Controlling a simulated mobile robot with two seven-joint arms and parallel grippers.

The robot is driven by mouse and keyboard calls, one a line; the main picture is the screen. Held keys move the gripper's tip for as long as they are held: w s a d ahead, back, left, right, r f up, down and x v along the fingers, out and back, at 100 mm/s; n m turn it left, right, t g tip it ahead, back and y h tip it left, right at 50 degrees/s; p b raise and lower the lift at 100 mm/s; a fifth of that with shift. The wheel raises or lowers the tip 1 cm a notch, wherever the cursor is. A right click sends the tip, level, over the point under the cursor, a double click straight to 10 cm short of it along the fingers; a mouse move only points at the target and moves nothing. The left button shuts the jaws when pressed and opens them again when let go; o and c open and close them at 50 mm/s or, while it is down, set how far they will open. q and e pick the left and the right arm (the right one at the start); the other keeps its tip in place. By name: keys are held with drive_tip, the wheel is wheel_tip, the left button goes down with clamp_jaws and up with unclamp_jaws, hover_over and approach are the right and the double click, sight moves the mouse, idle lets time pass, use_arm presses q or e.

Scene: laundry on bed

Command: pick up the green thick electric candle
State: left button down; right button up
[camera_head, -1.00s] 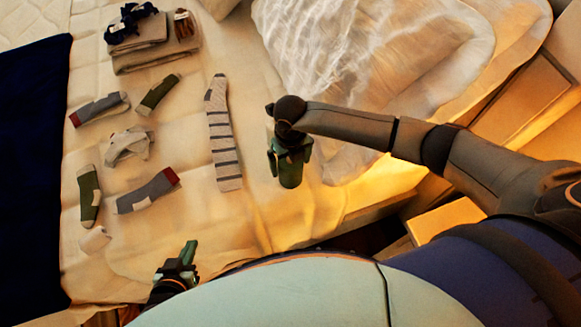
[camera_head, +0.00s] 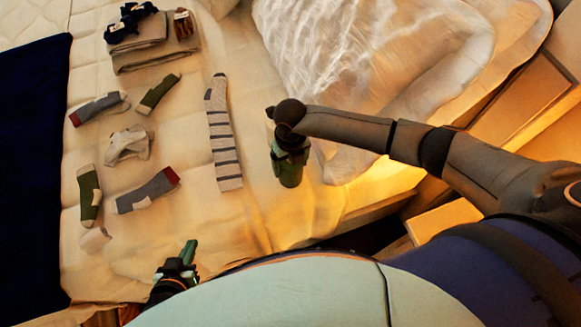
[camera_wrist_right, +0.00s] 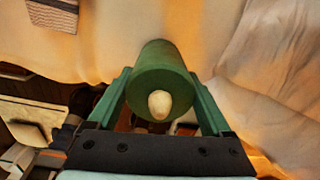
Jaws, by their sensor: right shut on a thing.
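The green thick electric candle (camera_head: 291,174) is a dark green cylinder on the bed in the head view, just right of the long striped sock. In the right wrist view the candle (camera_wrist_right: 157,72) shows its top end with a pale flame-shaped tip. My right gripper (camera_head: 290,155) is shut on the candle, with a green finger (camera_wrist_right: 160,95) along each side of it. My left gripper (camera_head: 188,252) is low in the head view near the bed's front edge, away from the candle. Its jaw opening is not clear.
A long striped sock (camera_head: 222,135) lies left of the candle. Several short socks (camera_head: 147,190) lie further left. Folded clothes (camera_head: 150,48) are at the back left, and a pale sheer cloth (camera_head: 365,60) is at the back. A wooden nightstand (camera_head: 440,220) stands at the right.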

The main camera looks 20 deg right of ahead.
drive_tip(key=shift+c, duration=0.7)
drive_tip(key=shift+r, duration=0.1)
